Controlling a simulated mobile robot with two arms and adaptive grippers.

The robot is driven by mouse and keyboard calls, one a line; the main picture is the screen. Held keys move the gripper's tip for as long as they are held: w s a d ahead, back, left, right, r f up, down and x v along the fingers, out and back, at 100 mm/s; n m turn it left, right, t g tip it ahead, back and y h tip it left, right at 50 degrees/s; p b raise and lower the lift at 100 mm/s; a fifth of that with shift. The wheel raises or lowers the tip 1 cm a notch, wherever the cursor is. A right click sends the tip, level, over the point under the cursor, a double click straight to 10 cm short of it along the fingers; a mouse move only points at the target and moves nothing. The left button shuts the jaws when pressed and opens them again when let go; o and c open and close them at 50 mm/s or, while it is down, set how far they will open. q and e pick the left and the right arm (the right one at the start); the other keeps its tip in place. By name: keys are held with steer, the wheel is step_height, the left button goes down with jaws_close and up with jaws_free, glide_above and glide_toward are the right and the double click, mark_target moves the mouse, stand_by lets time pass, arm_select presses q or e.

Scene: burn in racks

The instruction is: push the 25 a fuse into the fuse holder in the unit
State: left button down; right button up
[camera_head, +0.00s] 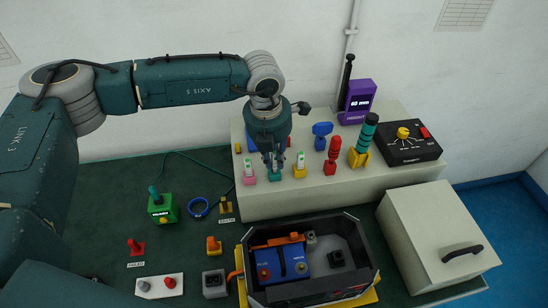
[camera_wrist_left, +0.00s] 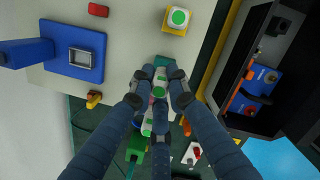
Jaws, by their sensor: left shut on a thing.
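My left gripper (camera_head: 272,160) points down over the front of the raised pale shelf. Its fingers are shut on a small white fuse with a green top (camera_wrist_left: 158,92), above or in a teal stand (camera_head: 275,176); I cannot tell whether it is clear of the stand. Similar fuses stand in a pink stand (camera_head: 249,179) on the left and a yellow stand (camera_head: 300,172) on the right. Ratings are unreadable. The unit (camera_head: 372,272) is an open black case holding a blue block (camera_head: 283,264) and small dark and grey parts; which is the fuse holder is unclear. My right gripper is not visible.
A black box with a yellow knob (camera_head: 403,133), a purple meter (camera_head: 358,103) and several coloured tools stand on the shelf (camera_head: 340,190). A large pale box with a handle (camera_head: 440,235) stands right of the unit. A green box (camera_head: 163,208) and smaller parts lie left.

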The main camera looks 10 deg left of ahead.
arm_select(q)
steer(key=shift+w+r, duration=0.1)
steer(key=shift+r, duration=0.1)
steer(key=shift+r+p, duration=0.6)
steer(key=shift+r, duration=0.7)
